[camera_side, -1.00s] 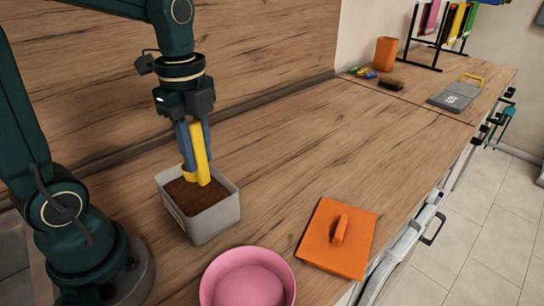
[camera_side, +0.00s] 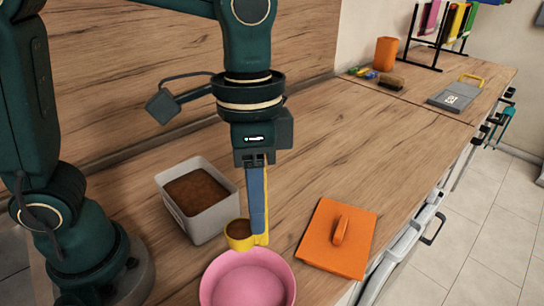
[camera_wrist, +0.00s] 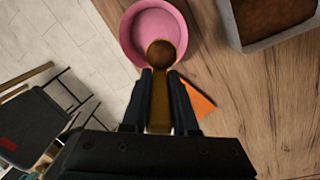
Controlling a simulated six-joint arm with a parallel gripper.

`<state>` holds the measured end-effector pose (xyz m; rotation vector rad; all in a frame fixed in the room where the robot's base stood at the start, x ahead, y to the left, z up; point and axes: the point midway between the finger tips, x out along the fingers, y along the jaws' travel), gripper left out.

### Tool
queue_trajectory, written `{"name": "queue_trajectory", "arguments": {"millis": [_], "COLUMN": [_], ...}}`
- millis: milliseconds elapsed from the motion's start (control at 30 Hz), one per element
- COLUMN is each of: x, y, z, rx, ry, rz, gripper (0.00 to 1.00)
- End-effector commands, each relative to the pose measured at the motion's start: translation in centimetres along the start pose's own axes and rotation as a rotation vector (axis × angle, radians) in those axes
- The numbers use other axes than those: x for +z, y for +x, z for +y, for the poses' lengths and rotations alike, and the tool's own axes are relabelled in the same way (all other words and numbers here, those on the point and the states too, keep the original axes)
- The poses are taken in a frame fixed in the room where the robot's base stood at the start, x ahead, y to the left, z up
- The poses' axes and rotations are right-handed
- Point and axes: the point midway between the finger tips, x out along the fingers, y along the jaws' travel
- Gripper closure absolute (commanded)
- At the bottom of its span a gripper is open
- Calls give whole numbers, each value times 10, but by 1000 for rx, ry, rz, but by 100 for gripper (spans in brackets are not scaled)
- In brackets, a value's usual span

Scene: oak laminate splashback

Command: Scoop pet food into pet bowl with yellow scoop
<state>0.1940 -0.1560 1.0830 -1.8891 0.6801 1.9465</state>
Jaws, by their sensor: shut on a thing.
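My gripper (camera_side: 257,205) is shut on the handle of the yellow scoop (camera_side: 264,238). The scoop's cup is upright and holds brown pet food (camera_side: 239,229). In the side view it hangs above the far rim of the pink pet bowl (camera_side: 248,284). In the wrist view the scoop cup (camera_wrist: 161,53) overlaps the lower part of the bowl (camera_wrist: 133,40). The visible inside of the bowl shows no food. The grey container (camera_side: 207,222) of brown pet food (camera_side: 196,190) stands behind and to the left of the scoop.
An orange lid (camera_side: 318,246) with a handle lies flat on the worktop right of the bowl, near the front edge. An orange cup (camera_side: 386,54), a brush (camera_side: 391,83) and a grey board (camera_side: 457,97) are at the far end. The middle worktop is clear.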

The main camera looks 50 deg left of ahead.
Motion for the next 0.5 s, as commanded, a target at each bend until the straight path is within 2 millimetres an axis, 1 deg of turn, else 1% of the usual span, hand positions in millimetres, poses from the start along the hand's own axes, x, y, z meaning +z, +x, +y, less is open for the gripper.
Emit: {"name": "queue_trajectory", "arguments": {"millis": [33,100,200,333,400,500], "x": [-1,0,4,11,15,18], "y": [2,4,7,11,13,15], "z": [19,40,66,88,96,101], "rx": [4,11,21,31,37,48], "ry": [26,55,123,216,249,272], "rz": [-2,-5,-15,-26,-30,-34], "gripper": [100,100,100,100,100,100]}}
